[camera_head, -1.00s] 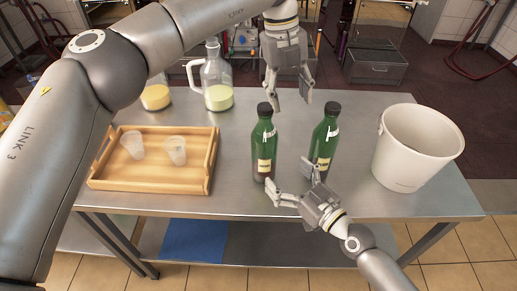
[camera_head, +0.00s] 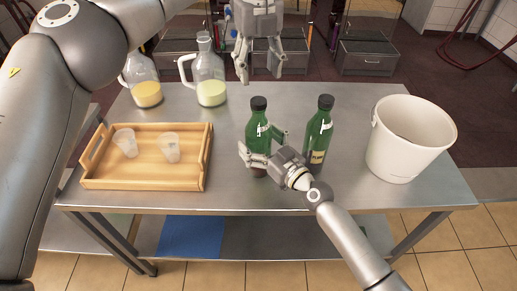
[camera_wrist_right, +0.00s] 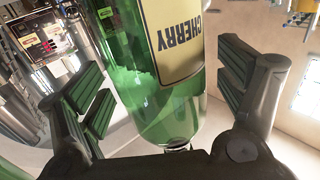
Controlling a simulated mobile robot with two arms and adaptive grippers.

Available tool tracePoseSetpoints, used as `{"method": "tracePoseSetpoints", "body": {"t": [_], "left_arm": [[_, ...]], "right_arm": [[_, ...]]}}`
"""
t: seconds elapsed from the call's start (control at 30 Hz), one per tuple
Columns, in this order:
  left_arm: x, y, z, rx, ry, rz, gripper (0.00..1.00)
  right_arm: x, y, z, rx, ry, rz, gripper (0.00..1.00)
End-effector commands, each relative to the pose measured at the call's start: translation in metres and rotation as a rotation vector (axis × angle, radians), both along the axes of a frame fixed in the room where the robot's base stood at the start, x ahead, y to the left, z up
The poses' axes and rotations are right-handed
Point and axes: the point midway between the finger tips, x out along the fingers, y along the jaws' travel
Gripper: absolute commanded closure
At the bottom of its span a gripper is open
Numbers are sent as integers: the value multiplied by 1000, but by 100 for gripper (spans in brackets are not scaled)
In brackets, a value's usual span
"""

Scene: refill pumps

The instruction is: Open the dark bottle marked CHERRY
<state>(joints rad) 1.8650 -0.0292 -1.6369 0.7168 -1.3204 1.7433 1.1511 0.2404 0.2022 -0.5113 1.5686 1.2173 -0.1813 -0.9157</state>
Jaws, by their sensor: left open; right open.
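The dark green bottle marked CHERRY (camera_head: 258,123) stands upright on the metal table, its black cap (camera_head: 259,102) on. In the right wrist view the bottle (camera_wrist_right: 165,105) shows its yellow label with the word CHERRY, between the two fingers. My right gripper (camera_head: 263,144) is open, with its fingers on either side of the bottle's body; I cannot tell whether they touch it. In the head view it hides the label. My left gripper (camera_head: 261,74) is open and empty, pointing down above and behind the cap, apart from it.
A second green bottle (camera_head: 319,130) stands close on the right. A white bucket (camera_head: 402,150) is at the right end. A wooden tray (camera_head: 140,184) with two plastic cups is at the left. Two glass jugs (camera_head: 210,75) (camera_head: 146,80) stand at the back left.

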Motion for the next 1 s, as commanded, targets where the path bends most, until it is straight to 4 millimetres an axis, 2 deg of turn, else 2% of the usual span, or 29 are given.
{"method": "tracePoseSetpoints", "body": {"t": [0.4,1.0], "left_arm": [[0,0,0,0,0,-1,45],[0,0,0,0,0,-3,45]], "right_arm": [[5,4,0,-1,0,1,12],[5,4,0,-1,1,0,89]]}}
